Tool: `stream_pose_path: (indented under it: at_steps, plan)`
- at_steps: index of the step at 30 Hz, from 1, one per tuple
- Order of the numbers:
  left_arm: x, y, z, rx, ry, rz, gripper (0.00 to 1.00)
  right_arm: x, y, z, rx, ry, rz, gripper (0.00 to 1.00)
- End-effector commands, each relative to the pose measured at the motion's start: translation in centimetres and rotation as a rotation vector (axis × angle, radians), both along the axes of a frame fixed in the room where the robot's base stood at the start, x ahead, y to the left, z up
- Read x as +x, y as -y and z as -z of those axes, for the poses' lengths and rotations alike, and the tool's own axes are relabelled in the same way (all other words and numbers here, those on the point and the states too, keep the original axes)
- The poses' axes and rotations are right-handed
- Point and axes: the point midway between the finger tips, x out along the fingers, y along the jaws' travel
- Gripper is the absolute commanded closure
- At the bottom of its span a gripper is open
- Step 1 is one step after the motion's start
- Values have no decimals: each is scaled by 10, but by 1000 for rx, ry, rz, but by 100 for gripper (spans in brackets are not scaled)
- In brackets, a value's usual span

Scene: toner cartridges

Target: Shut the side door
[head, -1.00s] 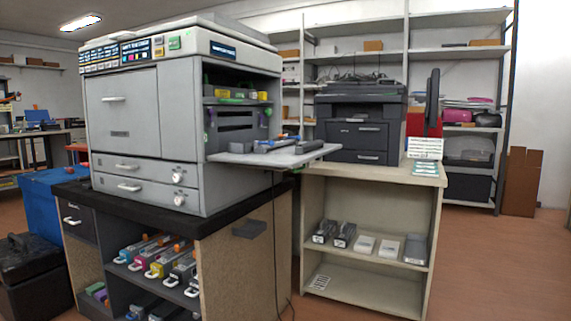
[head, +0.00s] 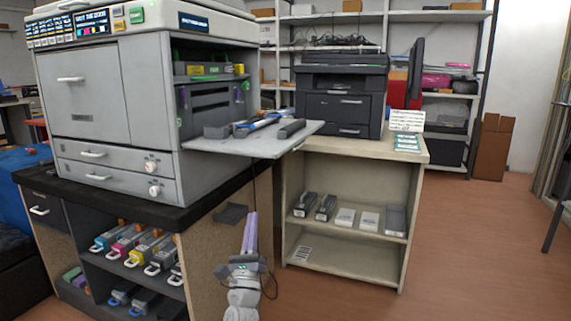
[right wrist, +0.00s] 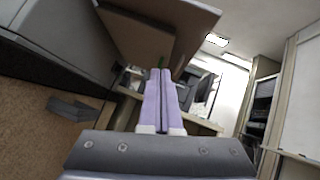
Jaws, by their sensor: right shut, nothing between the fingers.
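The large grey printer (head: 110,100) stands on a black-topped cabinet. Its side door (head: 255,146) is folded down level like a shelf on the printer's right side, with the bay behind it open. Several dark and blue-ended parts (head: 262,122) lie on the door. My right gripper (head: 251,218) is shut and empty, pointing up, in front of and below the door. In the right wrist view its lilac fingers (right wrist: 160,88) are together, and the underside of the door (right wrist: 150,35) shows above them. My left gripper is not in view.
Colour cartridges (head: 130,245) sit in the cabinet below the printer. A black printer (head: 341,95) and cards stand on a beige shelf unit (head: 350,152) to the right, with boxes (head: 368,219) on its shelf. The floor at right is clear.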

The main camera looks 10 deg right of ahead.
Motion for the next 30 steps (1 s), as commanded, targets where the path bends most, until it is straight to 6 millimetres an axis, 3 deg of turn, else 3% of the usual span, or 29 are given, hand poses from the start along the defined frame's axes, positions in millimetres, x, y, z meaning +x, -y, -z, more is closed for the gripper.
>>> stream_pose_path:
  at_steps: [6,13,17,30]
  plan:
    - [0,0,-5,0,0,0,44,-25,28,-19,210,192,8,100]
    - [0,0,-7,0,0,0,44,-28,32,-23,238,222,9,100]
    - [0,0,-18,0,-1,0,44,-21,36,-34,235,221,11,100]
    - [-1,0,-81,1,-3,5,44,31,70,-97,234,219,10,100]
